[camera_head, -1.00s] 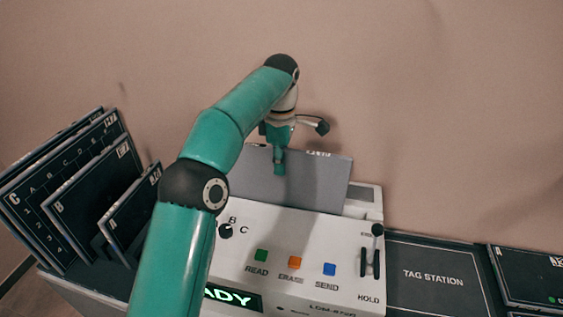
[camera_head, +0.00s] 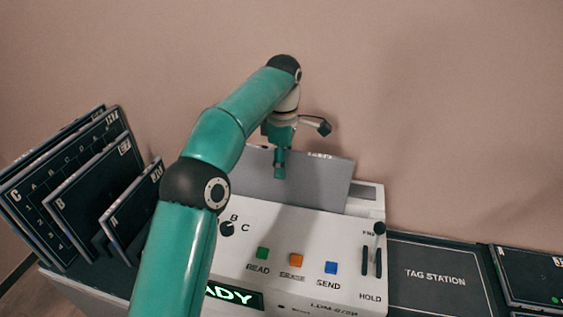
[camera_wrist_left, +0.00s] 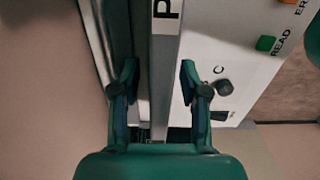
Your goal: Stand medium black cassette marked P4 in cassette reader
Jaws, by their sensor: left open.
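A flat panel-like cassette (camera_head: 318,186) stands upright, slightly tilted, in the back slot of the white cassette reader (camera_head: 300,228). Its visible face looks dark grey. A label on its top edge is too small to read in the head view; in the left wrist view the cassette edge (camera_wrist_left: 164,85) shows a "P", the rest cut off. My left gripper (camera_head: 279,168) is at the cassette's top edge. In the left wrist view its open fingers (camera_wrist_left: 159,78) stand on either side of the cassette, with gaps visible. My right gripper is not in view.
A rack with several black cassettes (camera_head: 75,195) marked with letters stands at the left. A tag station pad (camera_head: 435,279) lies right of the reader, with another dark device (camera_head: 530,277) beyond. The reader front has buttons, a lit display (camera_head: 234,297) and a lever (camera_head: 379,230). The wall is behind.

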